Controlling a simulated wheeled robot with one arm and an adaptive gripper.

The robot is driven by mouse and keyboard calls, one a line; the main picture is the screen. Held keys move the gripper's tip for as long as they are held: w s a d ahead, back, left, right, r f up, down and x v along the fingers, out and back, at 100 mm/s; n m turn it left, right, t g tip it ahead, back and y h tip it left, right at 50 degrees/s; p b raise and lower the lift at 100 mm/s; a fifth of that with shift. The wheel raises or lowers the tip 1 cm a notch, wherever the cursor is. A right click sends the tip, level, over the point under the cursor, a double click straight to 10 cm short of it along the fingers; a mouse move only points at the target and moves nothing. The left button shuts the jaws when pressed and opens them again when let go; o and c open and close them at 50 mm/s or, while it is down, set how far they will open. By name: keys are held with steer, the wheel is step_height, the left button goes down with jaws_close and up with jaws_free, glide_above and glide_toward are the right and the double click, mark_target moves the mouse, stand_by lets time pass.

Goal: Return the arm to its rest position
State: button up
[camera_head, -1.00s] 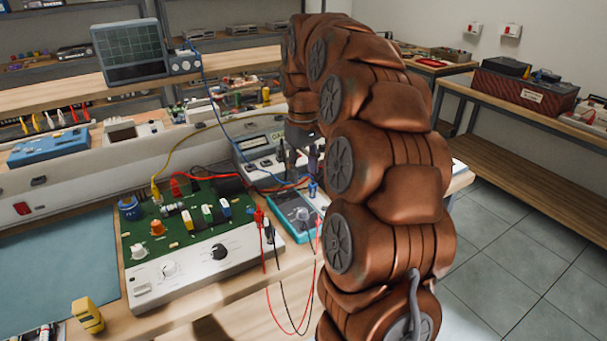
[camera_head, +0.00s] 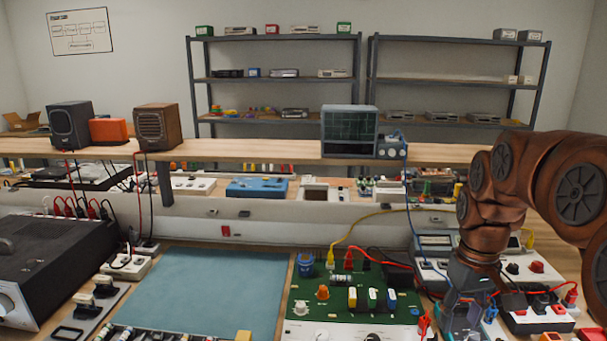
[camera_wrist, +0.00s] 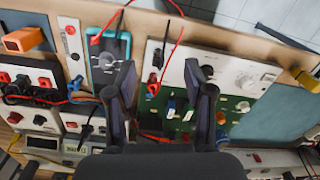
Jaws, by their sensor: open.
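My copper-coloured arm (camera_head: 510,190) comes in from the right side of the head view and bends down over the bench. My gripper (camera_head: 462,308) hangs low over the crowded bench. In the wrist view my gripper (camera_wrist: 160,78) has its two dark fingers spread apart with nothing held between them. Below the fingers lie the green circuit board (camera_wrist: 185,125) and a teal multimeter (camera_wrist: 108,62). The exact height of the fingertips above the bench cannot be told.
A blue-green mat (camera_head: 205,290) lies bare left of the circuit board (camera_head: 350,297). A black power unit (camera_head: 55,265) stands at far left. An oscilloscope (camera_head: 350,131) and speakers (camera_head: 69,127) stand on the raised shelf. Red and yellow leads loop near my gripper.

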steer(key=s+a+f+p, duration=0.1)
steer(key=s+a, duration=0.2)
steer(key=s, duration=0.4)
steer(key=s+a+f+m+p, duration=0.1)
steer(key=s+a, duration=0.3)
steer(key=s, duration=0.4)
steer(key=s+a+f+g+p, duration=0.1)
steer(key=s+a+p, duration=0.1)
steer(key=s, duration=0.6)
steer(key=shift+a+m+p, duration=0.3)
steer(key=shift+a+m, duration=0.1)
steer(key=shift+a, duration=0.25)
